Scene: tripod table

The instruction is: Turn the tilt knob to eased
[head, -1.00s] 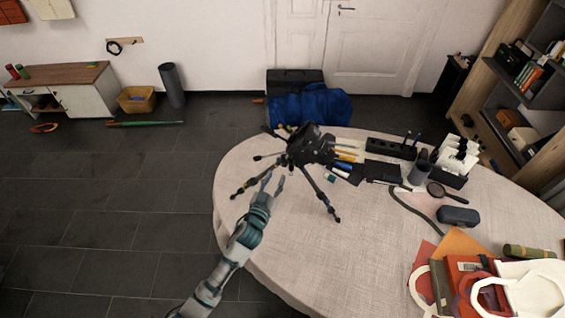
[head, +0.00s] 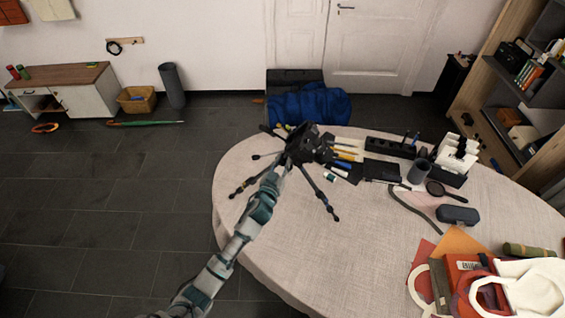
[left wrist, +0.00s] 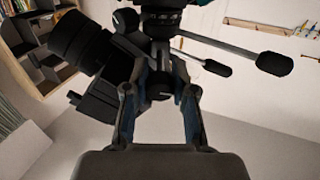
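A black tripod (head: 303,143) with spread legs and a camera on its head stands on the round table (head: 300,245). My left gripper (head: 280,168) reaches the tripod head from the front left. In the left wrist view, its two fingers (left wrist: 160,98) are open, one on each side of a small dark round knob (left wrist: 159,90) below the head. Gaps show between the knob and both fingers. The camera (left wrist: 90,50) is at upper left, and two handles (left wrist: 255,57) stick out to the right. The knob is too small to make out in the head view. My right gripper is not in view.
Pens, a black organiser (head: 390,147), a magnifying glass (head: 437,189) and a dark case (head: 458,214) lie to the tripod's right. Folders and bags fill the table's front right. The cloth in front of the tripod is clear.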

